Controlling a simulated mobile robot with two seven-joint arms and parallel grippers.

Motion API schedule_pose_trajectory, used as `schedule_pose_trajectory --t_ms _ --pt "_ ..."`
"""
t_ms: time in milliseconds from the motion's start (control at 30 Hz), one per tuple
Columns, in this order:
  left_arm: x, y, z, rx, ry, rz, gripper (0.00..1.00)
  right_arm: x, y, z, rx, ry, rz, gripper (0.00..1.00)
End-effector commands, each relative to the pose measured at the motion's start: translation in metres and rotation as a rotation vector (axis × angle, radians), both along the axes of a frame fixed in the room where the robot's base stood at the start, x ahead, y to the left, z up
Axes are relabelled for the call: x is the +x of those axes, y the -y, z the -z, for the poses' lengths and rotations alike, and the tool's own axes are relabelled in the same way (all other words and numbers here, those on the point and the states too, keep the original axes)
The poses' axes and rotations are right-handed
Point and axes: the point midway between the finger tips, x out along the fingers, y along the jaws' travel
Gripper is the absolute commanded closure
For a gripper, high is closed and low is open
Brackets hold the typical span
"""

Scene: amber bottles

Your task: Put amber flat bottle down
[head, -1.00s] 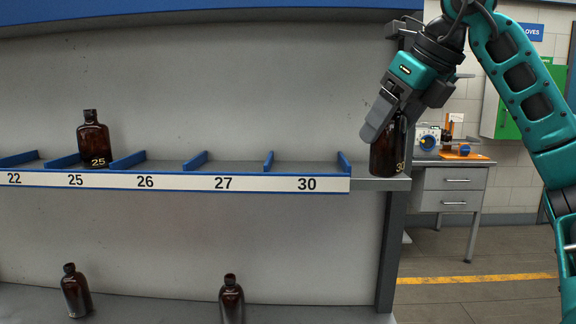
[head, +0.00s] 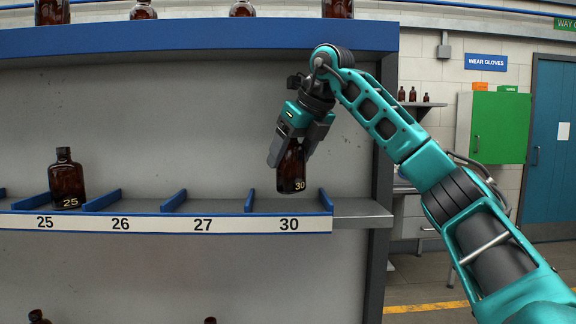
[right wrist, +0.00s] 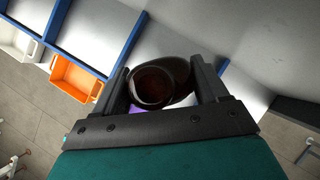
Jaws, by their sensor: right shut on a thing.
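The amber flat bottle (head: 291,168), marked 30, is held upright in my right gripper (head: 290,150). The gripper's fingers are shut on either side of its upper part. The bottle hangs just above the shelf slot labelled 30 (head: 289,225), between its two blue dividers. Its base is close to the shelf surface; I cannot tell whether it touches. In the right wrist view the bottle (right wrist: 155,83) shows from its mouth end between the two fingers (right wrist: 163,90). My left gripper is not in view.
Another amber bottle (head: 67,180), marked 25, stands in slot 25. Slots 26 and 27 are empty. More bottles stand on the top ledge (head: 180,38), and bottle tops show below. A blue divider (head: 249,200) borders slot 30. An orange bin (right wrist: 78,78) shows in the right wrist view.

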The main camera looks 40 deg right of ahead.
Motion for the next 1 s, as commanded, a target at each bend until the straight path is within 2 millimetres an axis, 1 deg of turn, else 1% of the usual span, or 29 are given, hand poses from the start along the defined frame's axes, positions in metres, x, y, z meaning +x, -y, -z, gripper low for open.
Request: schedule_pose_trajectory --t_ms 100,200,333,700,733,900,1000 --pt "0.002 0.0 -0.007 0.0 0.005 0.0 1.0 0.012 0.0 -0.001 0.001 -0.001 0.001 0.61" --pt "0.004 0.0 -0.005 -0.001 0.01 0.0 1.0 0.01 0.002 0.02 -0.003 -0.003 0.002 0.61" --pt "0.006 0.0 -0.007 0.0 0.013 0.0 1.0 0.01 0.001 0.033 -0.001 0.0 0.002 0.62" --pt "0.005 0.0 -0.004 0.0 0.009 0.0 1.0 0.01 0.0 0.038 0.0 0.001 0.001 0.62" --pt "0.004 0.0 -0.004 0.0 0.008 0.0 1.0 0.01 0.0 0.038 0.0 0.0 0.001 0.25" --pt "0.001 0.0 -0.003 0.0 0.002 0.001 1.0 0.01 0.0 0.038 0.0 0.0 0.001 0.09" --pt "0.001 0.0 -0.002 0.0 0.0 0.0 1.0 0.01 0.0 0.038 0.0 0.0 0.001 0.01"
